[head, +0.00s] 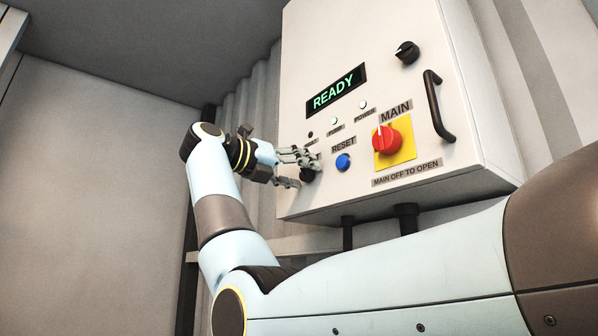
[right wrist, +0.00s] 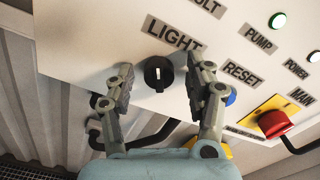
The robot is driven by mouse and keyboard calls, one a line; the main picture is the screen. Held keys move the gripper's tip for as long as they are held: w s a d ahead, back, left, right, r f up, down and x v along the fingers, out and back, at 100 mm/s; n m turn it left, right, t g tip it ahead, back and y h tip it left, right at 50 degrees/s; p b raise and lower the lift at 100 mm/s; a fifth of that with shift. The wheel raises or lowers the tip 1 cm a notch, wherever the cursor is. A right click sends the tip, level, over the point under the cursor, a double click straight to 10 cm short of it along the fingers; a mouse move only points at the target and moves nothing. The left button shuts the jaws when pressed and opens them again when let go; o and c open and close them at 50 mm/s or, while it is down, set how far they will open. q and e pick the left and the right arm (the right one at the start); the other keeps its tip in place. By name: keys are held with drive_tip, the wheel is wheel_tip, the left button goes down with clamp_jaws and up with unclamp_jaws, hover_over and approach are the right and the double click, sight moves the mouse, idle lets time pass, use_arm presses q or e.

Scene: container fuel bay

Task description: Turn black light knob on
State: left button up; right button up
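The black light knob (right wrist: 158,73) sits on the panel below the LIGHT label (right wrist: 172,34) in the right wrist view, with a small pale mark on its face. In the head view the knob (head: 307,174) is partly hidden by my right gripper (head: 297,168). In the right wrist view my right gripper (right wrist: 158,82) is open, with one finger on each side of the knob. Gaps show between the fingers and the knob. My left gripper is not in view.
The white cabinet carries a blue RESET button (head: 343,162), a red MAIN switch (head: 386,139) on a yellow plate, a black handle (head: 438,106) and another black knob (head: 406,52). The display (head: 336,91) reads READY. The pump lamp (head: 334,121) is green.

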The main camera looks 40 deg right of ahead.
drive_tip(key=shift+a+f, duration=0.1)
drive_tip(key=shift+w+a, duration=0.1)
drive_tip(key=shift+a, duration=0.2)
drive_tip(key=w+a, duration=0.1)
drive_tip(key=a, duration=1)
drive_tip(key=shift+w, duration=0.1)
